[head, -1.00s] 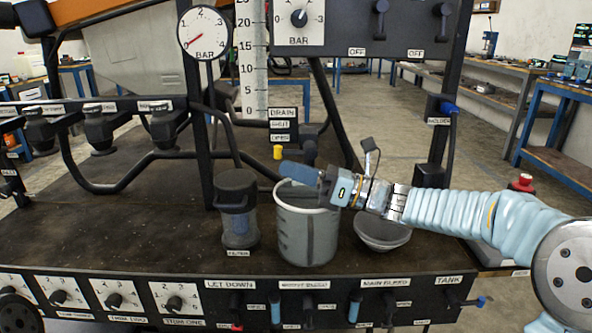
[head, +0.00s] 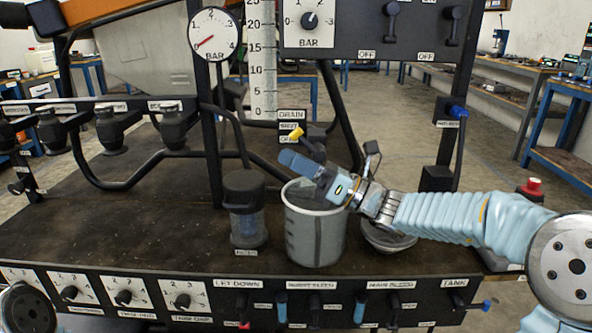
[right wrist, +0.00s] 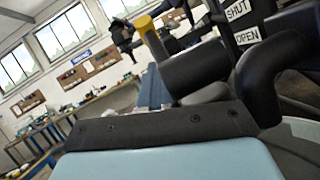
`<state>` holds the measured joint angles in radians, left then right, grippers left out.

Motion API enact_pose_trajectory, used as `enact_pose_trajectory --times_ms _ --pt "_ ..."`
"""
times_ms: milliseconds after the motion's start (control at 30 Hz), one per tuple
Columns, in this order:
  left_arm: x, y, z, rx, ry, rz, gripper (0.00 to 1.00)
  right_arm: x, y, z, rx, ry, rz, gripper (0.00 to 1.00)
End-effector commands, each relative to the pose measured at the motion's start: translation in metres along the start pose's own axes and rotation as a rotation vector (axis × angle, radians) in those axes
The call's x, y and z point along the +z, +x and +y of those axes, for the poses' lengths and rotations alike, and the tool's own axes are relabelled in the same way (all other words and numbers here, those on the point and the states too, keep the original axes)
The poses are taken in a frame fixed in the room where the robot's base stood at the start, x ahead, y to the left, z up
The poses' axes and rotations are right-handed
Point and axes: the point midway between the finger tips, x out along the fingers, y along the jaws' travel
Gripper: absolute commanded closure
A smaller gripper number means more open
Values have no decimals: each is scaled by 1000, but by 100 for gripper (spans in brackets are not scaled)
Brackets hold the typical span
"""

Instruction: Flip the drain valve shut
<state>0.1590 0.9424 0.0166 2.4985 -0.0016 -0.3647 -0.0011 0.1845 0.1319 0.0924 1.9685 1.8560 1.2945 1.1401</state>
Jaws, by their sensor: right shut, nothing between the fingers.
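The drain valve has a yellow-tipped lever (head: 296,134) behind the grey bucket, under the DRAIN label plate (head: 291,115). The lever tilts up and to the left, and its tip overlaps the SHUT and OPEN labels. In the right wrist view the yellow handle (right wrist: 152,42) rises beside the black valve body (right wrist: 195,68). My right gripper (head: 288,160) is shut and empty, just below the lever, over the bucket's rim. Its blue finger (right wrist: 152,90) shows close under the yellow handle. I cannot tell whether they touch. My left gripper is not in view.
The open grey bucket (head: 315,232) stands under my right gripper. A filter canister (head: 245,215) is to its left and a grey bowl (head: 388,240) to its right. Black pipes and a post (head: 202,130) stand near the valve.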

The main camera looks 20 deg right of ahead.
Motion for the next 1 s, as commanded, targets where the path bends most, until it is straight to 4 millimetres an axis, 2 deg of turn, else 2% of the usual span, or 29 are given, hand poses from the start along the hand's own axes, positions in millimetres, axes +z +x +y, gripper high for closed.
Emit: enact_pose_trajectory --times_ms 100,300,1000 --pt "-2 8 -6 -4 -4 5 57 7 1 2 24 10 -102 100" --pt "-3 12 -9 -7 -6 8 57 16 3 4 53 37 -227 100" --pt "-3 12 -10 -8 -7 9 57 26 3 6 51 30 -226 100"
